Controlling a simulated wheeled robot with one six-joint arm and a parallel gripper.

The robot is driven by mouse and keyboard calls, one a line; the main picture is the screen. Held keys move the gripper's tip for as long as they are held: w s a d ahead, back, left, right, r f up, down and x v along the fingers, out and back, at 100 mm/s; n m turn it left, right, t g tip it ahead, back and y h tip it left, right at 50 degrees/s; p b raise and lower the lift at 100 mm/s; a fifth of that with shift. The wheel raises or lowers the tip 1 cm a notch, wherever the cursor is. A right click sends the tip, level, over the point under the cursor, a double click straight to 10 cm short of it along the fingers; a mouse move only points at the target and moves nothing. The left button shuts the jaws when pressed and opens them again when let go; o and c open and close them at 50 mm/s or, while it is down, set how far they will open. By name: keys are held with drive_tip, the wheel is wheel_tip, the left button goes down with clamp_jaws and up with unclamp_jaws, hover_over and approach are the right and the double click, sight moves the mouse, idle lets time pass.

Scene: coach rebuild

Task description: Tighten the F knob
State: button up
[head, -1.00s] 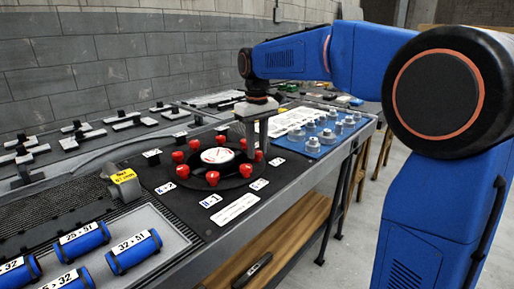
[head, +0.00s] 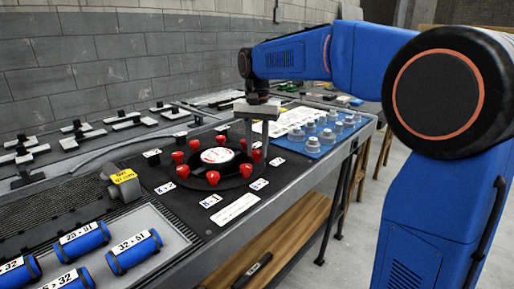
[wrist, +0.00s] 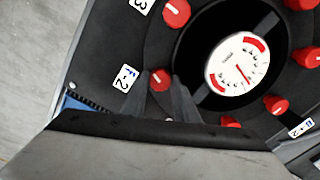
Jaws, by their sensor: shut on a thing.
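The F knob (wrist: 160,79) is a red round knob beside the white label "F-2" (wrist: 126,78) in the wrist view. My gripper (wrist: 159,82) is shut on it, with one grey finger on either side. In the head view my gripper (head: 256,140) points down at the right side of the dark knob ring and partly hides the knob there. A white gauge (wrist: 237,62) with red arcs and a needle sits in the ring's middle.
Other red knobs stand round the ring, one (wrist: 176,13) close to the held knob. Blue cylinders (head: 133,250) lie in a tray at the front left. A blue mat (head: 325,140) with several grey fittings is to the right. A yellow-tagged block (head: 124,182) stands left.

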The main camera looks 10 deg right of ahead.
sight(257, 152)
drive_tip(key=m, duration=0.5)
drive_tip(key=shift+m, duration=0.3)
idle(0.4)
drive_tip(key=o, duration=1.1)
drive_tip(key=shift+c, duration=0.2)
wheel_tip(257, 152, up, 18)
drive_tip(key=shift+f, duration=0.25)
drive_tip(key=shift+s, duration=0.1)
